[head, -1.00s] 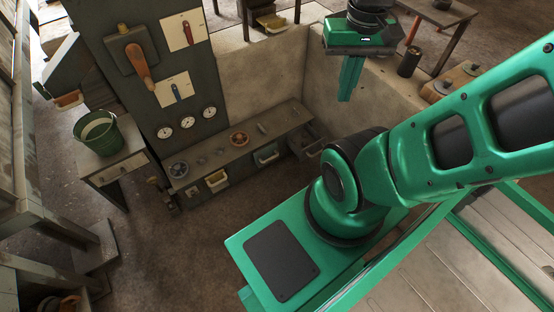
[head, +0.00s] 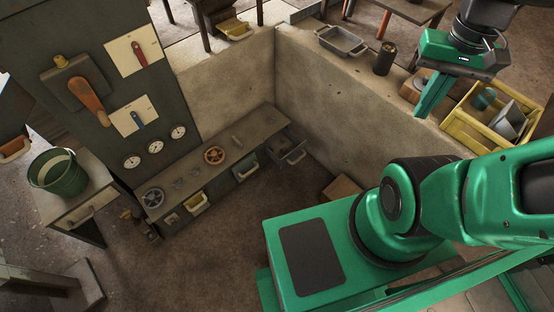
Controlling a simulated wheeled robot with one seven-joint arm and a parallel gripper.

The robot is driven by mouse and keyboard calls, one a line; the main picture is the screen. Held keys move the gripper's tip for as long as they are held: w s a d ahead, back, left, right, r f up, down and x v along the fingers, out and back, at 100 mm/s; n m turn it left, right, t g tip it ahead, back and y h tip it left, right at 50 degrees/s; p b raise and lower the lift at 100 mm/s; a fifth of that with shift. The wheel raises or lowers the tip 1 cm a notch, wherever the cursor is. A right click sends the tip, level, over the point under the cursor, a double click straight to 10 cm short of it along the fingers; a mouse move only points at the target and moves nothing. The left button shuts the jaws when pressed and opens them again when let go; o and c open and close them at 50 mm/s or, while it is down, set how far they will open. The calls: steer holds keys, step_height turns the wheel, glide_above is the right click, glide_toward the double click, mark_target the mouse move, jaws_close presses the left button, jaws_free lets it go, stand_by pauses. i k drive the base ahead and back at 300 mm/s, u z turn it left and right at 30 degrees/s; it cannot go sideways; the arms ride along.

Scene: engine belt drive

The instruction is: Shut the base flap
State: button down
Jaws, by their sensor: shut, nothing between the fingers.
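A low grey bench-like base (head: 222,150) runs along the foot of the dark panel. At its right end a grey drawer or flap with a handle (head: 292,154) stands out, open. I cannot tell for sure that it is the base flap. Further left on the base front are a yellow-handled bin (head: 199,203) and a teal one (head: 248,168). My gripper (head: 420,112) is shut and empty, pointing down, above the concrete wall at the upper right. It is well apart from the base.
The dark panel carries an orange-handled lever (head: 90,101), a red switch (head: 140,54), a blue switch (head: 137,119) and gauges. A green bucket (head: 58,173) stands on a small table. A yellow crate (head: 492,118) lies right of my gripper. Floor before the base is clear.

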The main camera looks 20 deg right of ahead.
mark_target(245, 166)
steer(key=z, duration=1.8)
steer(key=k, duration=0.95)
steer(key=u, duration=2.05)
steer(key=i, duration=1)
steer(key=z, duration=0.05)
